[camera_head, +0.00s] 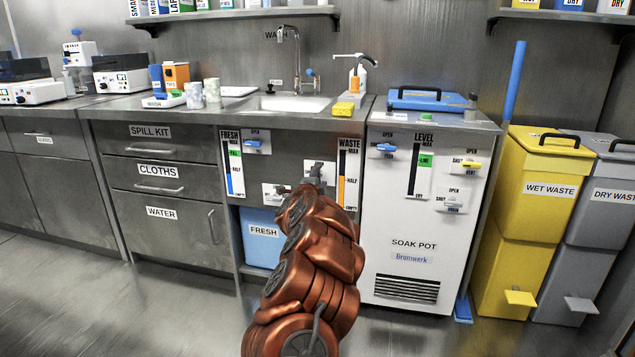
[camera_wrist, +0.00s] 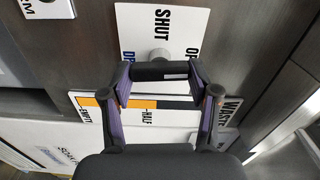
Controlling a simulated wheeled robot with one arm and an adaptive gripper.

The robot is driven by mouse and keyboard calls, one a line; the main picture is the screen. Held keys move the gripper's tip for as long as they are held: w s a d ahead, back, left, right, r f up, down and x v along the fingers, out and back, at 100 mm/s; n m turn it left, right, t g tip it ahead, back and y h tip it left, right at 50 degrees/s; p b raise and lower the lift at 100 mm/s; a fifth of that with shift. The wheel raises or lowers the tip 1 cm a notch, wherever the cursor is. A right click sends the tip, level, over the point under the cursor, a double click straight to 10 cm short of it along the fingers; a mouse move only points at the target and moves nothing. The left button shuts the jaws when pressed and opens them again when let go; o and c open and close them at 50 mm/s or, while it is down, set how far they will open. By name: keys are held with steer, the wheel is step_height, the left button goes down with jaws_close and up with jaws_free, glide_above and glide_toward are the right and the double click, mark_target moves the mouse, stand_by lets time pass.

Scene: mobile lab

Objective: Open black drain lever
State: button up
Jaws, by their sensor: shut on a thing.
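The black lever (camera_wrist: 152,72) lies crosswise between my fingertips in the wrist view, in front of a round grey pivot. Behind it is a white plate (camera_wrist: 143,22) reading SHUT, with a partly hidden OPEN mark. My gripper (camera_wrist: 160,80) is shut on the lever, one finger at each end of the visible bar. In the head view my gripper (camera_head: 314,185) is at the cabinet front below the sink, left of the WASTE gauge. My arm hides most of the lever there, and the upper part of its plate (camera_head: 319,168) shows.
The WASTE gauge (camera_head: 348,175) is close to my gripper. Another lever plate (camera_head: 273,194) is to its left, above the blue FRESH container (camera_head: 262,236). The white SOAK POT unit (camera_head: 415,225) with several levers stands to the right. Floor shows in front.

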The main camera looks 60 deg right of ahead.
steer(key=shift+s+d, duration=0.15)
steer(key=shift+s, duration=0.1)
steer(key=o, duration=1.2)
steer(key=shift+w, duration=0.1)
steer(key=shift+c, duration=0.2)
steer(key=shift+w, duration=0.1)
steer(key=shift+a, duration=0.25)
steer(key=v, duration=1.1)
steer(key=shift+a, duration=0.35)
